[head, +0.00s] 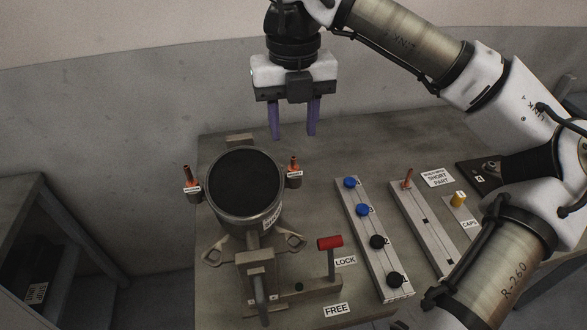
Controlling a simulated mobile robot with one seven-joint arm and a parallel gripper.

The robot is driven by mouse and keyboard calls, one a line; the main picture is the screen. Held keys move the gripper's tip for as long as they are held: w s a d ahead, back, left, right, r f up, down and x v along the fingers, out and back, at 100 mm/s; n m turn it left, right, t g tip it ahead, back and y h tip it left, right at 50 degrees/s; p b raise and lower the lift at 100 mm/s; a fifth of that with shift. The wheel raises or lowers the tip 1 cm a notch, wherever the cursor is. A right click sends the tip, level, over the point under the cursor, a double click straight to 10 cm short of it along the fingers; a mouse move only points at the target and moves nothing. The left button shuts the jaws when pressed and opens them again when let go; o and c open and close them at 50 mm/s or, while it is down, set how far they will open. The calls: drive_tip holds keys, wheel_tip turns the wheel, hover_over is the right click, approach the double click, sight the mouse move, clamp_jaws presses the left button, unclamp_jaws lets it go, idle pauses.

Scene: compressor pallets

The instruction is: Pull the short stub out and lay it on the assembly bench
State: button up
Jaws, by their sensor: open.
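A dark-topped cylindrical compressor (245,180) stands on the grey assembly bench (330,150). A copper stub (191,175) stands upright in a labelled holder at its left side. Another copper stub (293,163) stands in a labelled holder at its right side and shows slightly less length; which is the short one I cannot tell for sure. My gripper (293,136) points down above and behind the compressor. Its purple fingers are apart with nothing between them, and the right stub is below them in the picture.
A red-handled lever (329,243) is by the LOCK label, in front of the compressor. A strip with blue and black knobs (362,210) and a rack with a copper piece (408,178) lie to the right. A yellow cap (459,198) is beside the rack. My arm hides the right side.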

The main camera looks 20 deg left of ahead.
sight(293, 157)
wheel_tip(293, 157, down, 8)
drive_tip(key=b, duration=0.5)
drive_tip(key=shift+r, duration=0.1)
drive_tip(key=shift+b, duration=0.35)
drive_tip(key=shift+c, duration=0.3)
idle(0.5)
clamp_jaws()
drive_tip(key=shift+r, duration=0.25)
drive_tip(key=shift+r+p, duration=2.05)
drive_tip(key=shift+r, duration=0.8)
